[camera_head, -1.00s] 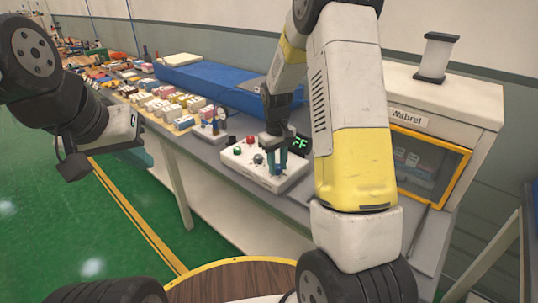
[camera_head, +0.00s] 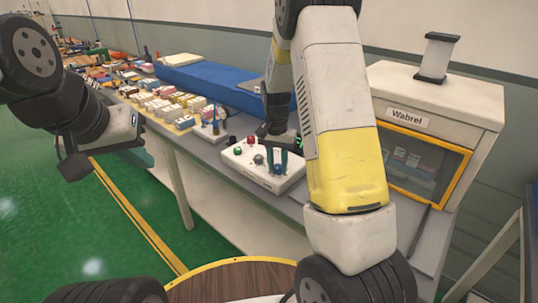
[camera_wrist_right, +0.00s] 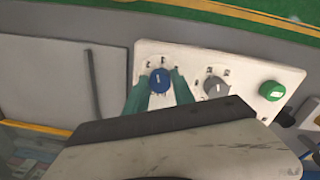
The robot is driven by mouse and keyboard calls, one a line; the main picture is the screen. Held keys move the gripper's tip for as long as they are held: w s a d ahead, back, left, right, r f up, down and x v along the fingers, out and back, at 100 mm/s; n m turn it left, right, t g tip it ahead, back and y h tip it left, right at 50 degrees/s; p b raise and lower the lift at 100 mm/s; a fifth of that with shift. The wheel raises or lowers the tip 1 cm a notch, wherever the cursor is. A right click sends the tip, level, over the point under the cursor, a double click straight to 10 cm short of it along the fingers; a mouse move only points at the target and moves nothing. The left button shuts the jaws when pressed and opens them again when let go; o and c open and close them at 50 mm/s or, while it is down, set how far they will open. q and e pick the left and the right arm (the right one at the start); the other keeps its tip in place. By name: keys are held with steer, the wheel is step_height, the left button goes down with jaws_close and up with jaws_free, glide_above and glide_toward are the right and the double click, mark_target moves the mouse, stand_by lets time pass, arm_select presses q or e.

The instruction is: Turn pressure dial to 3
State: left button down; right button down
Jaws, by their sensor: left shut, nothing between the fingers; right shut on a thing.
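A white control box (camera_head: 250,172) with knobs and buttons sits on the workbench. My right gripper (camera_head: 279,170) points down onto its right part, with teal fingers either side of a blue dial (camera_head: 278,169). In the right wrist view the fingers are shut on the blue dial (camera_wrist_right: 159,84), whose white mark points roughly upward. A grey dial (camera_wrist_right: 215,87) and a green knob (camera_wrist_right: 271,90) stand beside it, clear of the fingers. The box's printed labels are too small to read. My left gripper (camera_head: 74,166) hangs over the floor at the left, away from the box.
A cabinet marked Wabrel (camera_head: 440,130) with a yellow-framed window stands right of the box. A blue mattress-like slab (camera_head: 210,85) and many small boxes (camera_head: 160,102) lie along the bench behind. Green floor is free at the left.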

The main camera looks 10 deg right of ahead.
mark_target(277, 166)
steer(key=m, duration=0.3)
steer(key=shift+w, duration=0.1)
steer(key=shift+m, duration=0.5)
steer(key=c, duration=1.1)
jaws_free()
steer(key=shift+o, duration=0.2)
steer(key=shift+r, duration=0.1)
step_height(277, 166, up, 7)
steer(key=shift+w+a, duration=0.1)
steer(key=shift+r, duration=0.35)
